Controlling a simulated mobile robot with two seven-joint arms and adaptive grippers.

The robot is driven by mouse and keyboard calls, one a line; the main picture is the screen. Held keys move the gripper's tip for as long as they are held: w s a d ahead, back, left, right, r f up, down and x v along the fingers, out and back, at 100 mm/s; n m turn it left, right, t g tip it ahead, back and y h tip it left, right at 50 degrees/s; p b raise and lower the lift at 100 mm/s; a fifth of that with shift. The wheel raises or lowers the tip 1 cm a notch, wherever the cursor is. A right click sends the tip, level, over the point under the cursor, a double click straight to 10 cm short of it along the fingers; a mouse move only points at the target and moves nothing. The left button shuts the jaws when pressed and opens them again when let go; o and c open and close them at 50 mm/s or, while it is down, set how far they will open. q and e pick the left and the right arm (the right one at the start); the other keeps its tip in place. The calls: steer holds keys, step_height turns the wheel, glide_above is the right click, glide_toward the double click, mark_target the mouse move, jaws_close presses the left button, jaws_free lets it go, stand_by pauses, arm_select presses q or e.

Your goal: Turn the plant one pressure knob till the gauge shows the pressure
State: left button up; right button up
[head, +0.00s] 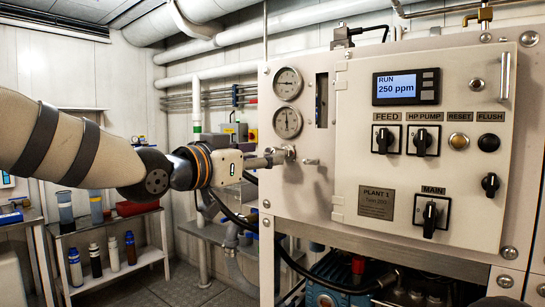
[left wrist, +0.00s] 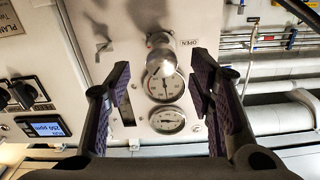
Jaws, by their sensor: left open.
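Plant 1 panel (head: 345,190) is a pale upright cabinet front. Its silver pressure knob (head: 289,153) sticks out at the left, below two round gauges, the upper gauge (head: 288,83) and the lower gauge (head: 287,123). Their needles are too small to read surely. My left gripper (head: 268,160) reaches in from the left at the knob's height. In the left wrist view the knob (left wrist: 160,58) lies between the two spread fingers of my left gripper (left wrist: 160,70), with a gap showing on each side. My right gripper is not in view.
The display (head: 405,87) reads RUN 250 ppm. Black switches, including MAIN (head: 431,213), sit right of the knob. A small OPEN label (left wrist: 189,43) is beside the knob. A shelf with bottles (head: 112,253) stands at the lower left, and pipes run along the back wall.

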mark_target(270, 153)
arm_select(q)
steer(key=x, duration=0.5)
steer(key=shift+a+f+b, duration=0.1)
steer(key=shift+f+b, duration=0.15)
steer(key=shift+b, duration=0.15)
steer(key=shift+w+r, duration=0.2)
steer(key=shift+w, duration=0.05)
steer(key=shift+r, duration=0.1)
jaws_close()
steer(key=shift+s+r+m, duration=0.2)
steer(key=shift+m, duration=0.2)
steer(key=shift+w+f, duration=0.2)
steer(key=shift+f, duration=0.05)
jaws_free()
